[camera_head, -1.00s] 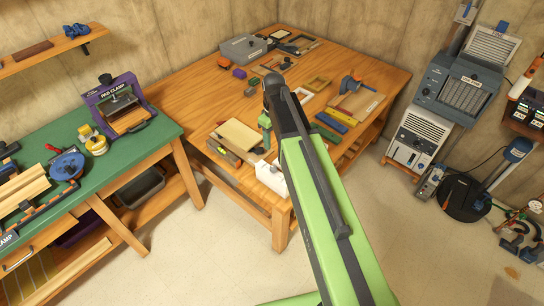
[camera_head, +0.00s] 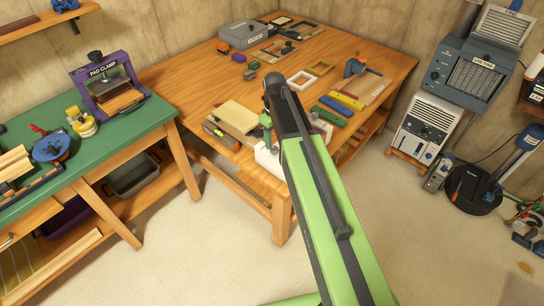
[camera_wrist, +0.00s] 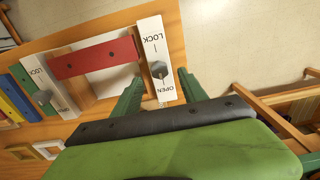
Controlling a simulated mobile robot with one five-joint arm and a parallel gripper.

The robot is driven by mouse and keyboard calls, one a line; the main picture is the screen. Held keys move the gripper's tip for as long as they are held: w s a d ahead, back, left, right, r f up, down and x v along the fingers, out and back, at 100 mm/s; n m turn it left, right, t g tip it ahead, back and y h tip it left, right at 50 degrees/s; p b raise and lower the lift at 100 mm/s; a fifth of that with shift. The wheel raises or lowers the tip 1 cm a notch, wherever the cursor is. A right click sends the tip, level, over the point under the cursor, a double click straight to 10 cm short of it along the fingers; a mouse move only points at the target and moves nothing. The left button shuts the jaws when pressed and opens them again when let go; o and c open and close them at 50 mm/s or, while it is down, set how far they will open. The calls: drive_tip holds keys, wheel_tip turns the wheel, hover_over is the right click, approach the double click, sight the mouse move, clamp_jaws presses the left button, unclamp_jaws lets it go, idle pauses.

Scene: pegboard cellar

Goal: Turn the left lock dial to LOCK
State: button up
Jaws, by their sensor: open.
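In the wrist view two white plates, each with a grey dial and the words LOCK and OPEN upside down, sit on a wooden board. The right-hand plate (camera_wrist: 154,48) carries its dial (camera_wrist: 158,70) nearer OPEN than LOCK; I cannot make out its pointer. My gripper (camera_wrist: 160,80) is open, one green finger on each side of this plate's lower part. Contact with the dial cannot be told. The other dial (camera_wrist: 44,97) is at the left, away from my fingers. In the head view a white plate (camera_head: 267,160) shows at the bench's front edge, partly hidden by my arm.
A red bar (camera_wrist: 95,57) lies between the two plates. The wooden bench (camera_head: 190,80) holds frames, coloured bars and a grey box (camera_head: 245,34). A green-topped bench (camera_head: 100,150) stands at left. Grey machines (camera_head: 465,75) stand at right. The floor in front is clear.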

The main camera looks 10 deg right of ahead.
sight(274, 148)
wheel_tip(274, 148, down, 5)
drive_tip(key=b, duration=0.3)
drive_tip(key=shift+r, duration=0.25)
